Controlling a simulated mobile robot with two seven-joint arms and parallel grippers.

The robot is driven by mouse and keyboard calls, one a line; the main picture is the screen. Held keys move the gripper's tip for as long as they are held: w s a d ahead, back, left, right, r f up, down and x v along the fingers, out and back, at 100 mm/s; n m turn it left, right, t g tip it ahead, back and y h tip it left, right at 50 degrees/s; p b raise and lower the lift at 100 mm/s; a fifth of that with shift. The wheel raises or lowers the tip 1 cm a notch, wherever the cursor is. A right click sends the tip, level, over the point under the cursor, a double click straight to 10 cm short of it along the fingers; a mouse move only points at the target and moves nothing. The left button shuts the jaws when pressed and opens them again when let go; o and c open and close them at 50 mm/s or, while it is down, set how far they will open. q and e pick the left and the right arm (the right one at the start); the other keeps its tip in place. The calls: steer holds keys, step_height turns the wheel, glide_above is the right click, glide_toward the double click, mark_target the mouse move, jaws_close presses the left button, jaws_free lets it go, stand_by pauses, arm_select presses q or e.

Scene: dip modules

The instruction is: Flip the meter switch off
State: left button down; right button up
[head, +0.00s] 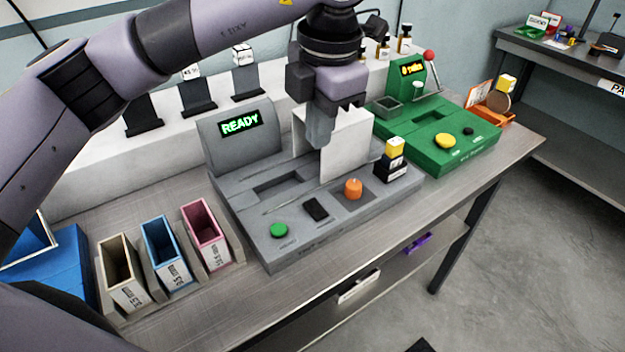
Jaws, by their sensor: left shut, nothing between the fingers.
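The grey meter (240,180) stands on the metal bench, and its screen (241,123) reads READY in green. Along its front edge are a green button (279,230), a small black switch (316,210) and an orange knob (352,188). The switch's position is too small to tell. My right gripper is out of view.
A black block with a yellow top (393,155) stands at the meter's right. A green machine (430,140) with a red-knobbed lever is further right. Beige (124,285), blue (170,262) and pink (208,240) bins stand left. Dark stands (198,97) line the back shelf.

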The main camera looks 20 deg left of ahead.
mark_target(311, 205)
arm_select(q)
steer(key=f, duration=0.4)
steer(key=a+f+p, duration=0.1)
steer(key=f, duration=0.4)
steer(key=w+f+p, duration=0.1)
steer(key=f, duration=0.3)
steer(key=shift+a+f, duration=0.2)
steer(key=shift+f, duration=0.2)
steer(key=shift+f+b, duration=0.3)
steer(key=shift+a, duration=0.1)
steer(key=shift+r, duration=0.1)
steer(key=shift+s, duration=0.1)
